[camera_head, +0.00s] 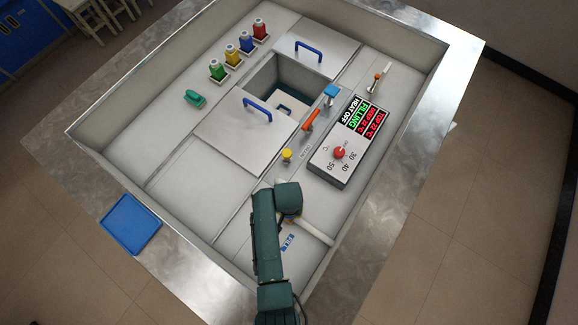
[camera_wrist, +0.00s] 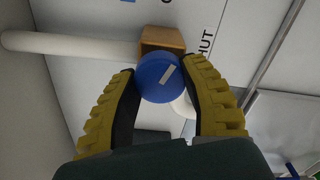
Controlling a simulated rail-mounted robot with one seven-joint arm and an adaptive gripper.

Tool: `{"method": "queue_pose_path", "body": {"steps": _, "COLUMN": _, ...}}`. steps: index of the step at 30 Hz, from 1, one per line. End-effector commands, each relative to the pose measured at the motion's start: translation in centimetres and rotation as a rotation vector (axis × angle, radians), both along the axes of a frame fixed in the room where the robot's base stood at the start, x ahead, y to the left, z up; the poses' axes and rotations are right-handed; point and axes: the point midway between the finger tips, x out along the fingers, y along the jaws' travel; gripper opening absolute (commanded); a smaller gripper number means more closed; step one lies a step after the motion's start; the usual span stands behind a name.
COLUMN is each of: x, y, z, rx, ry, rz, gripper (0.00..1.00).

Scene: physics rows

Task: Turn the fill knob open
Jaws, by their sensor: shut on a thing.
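The fill knob (camera_wrist: 158,78) is round and blue with a white pointer line, slanting up to the right in the wrist view. It sits in front of a brown valve block (camera_wrist: 163,40) on a white pipe (camera_wrist: 70,44). My gripper (camera_wrist: 161,72) has its two yellow ribbed fingers closed on the knob's sides. In the head view my gripper (camera_head: 291,212) is over the pipe (camera_head: 318,233), near a blue FILL label (camera_head: 288,242), and hides the knob. The word SHUT shows right of the block in the wrist view. The display (camera_head: 362,117) reads FILLING and HEAT OFF.
A control box with a red dial (camera_head: 339,152) stands beyond my gripper. A yellow knob (camera_head: 287,155), an orange lever (camera_head: 310,119) and a blue knob (camera_head: 331,92) line the panel. Colored bottles (camera_head: 232,54) stand farther back. A blue tray (camera_head: 131,224) lies on the left rim.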

Motion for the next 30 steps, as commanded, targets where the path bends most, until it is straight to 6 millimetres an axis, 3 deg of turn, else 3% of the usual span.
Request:
{"method": "queue_pose_path", "body": {"steps": 15, "x": -0.19, "y": -0.01, "z": -0.23, "rx": 0.001, "ry": 0.003, "rz": 0.338, "gripper": 0.09}}
{"method": "queue_pose_path", "body": {"steps": 30, "x": -0.19, "y": 0.00, "z": -0.27, "rx": 0.001, "ry": 0.003, "rz": 0.397, "gripper": 0.09}}
